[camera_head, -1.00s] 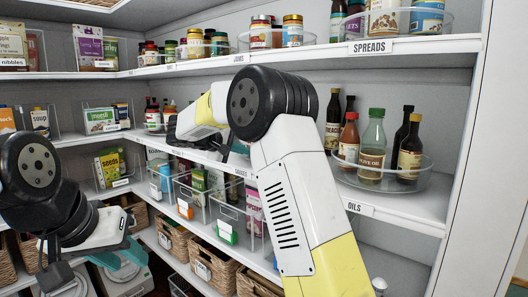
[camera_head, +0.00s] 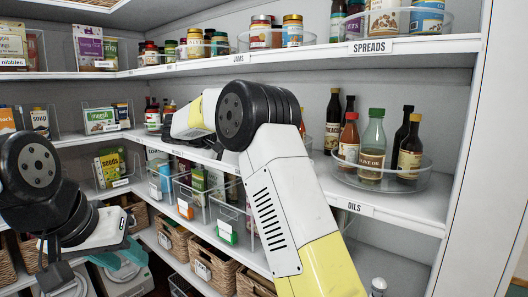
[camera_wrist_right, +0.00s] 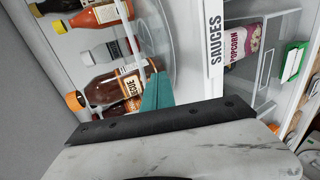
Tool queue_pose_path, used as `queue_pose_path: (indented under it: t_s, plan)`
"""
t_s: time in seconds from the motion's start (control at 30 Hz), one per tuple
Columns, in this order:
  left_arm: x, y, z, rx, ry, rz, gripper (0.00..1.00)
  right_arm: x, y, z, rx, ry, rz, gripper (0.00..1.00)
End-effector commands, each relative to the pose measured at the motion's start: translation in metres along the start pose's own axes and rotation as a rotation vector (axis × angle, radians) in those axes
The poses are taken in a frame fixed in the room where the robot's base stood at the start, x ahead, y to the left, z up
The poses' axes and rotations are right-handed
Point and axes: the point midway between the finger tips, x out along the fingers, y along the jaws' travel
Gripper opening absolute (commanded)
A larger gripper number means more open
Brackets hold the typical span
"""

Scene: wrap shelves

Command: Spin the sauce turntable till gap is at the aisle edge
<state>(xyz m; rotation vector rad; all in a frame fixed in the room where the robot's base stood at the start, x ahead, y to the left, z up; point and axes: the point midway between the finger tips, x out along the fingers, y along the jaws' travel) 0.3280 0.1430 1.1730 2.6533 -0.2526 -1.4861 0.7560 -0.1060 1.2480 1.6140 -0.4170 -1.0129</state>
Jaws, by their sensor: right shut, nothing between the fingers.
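The clear sauce turntable (camera_wrist_right: 167,40) shows in the right wrist view beside the SAUCES label (camera_wrist_right: 215,42), its curved rim facing the shelf edge. In the head view my right arm hides most of this turntable. My left gripper (camera_head: 95,264) is open and empty, low at left, away from the shelves.
The oils turntable (camera_head: 345,176) with several bottles stands right of my right arm on the same shelf. The spreads turntable (camera_head: 420,35) is above it. Clear bins (camera_head: 205,207) and wicker baskets (camera_head: 208,262) fill the lower left shelves. A popcorn bag (camera_wrist_right: 243,45) lies beyond the SAUCES label.

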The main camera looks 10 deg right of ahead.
Motion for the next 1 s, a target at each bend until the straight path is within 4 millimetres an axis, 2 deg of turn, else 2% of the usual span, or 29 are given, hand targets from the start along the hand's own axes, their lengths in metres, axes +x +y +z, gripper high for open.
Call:
queue_pose_path:
  t_s: [0.23, 0.67, 1.0]
  plan:
    - [0.000, 0.000, 0.000, 0.000, 0.000, 0.000, 0.36, 0.007, 0.002, -0.010, 0.000, -0.005, 0.001, 0.00]
    - [0.000, 0.000, 0.000, 0.000, 0.000, 0.000, 0.36, 0.011, 0.003, -0.010, 0.000, -0.011, 0.003, 0.00]
    - [0.000, 0.000, 0.000, 0.000, 0.000, 0.000, 0.36, 0.019, 0.006, -0.026, 0.001, -0.014, 0.004, 0.00]
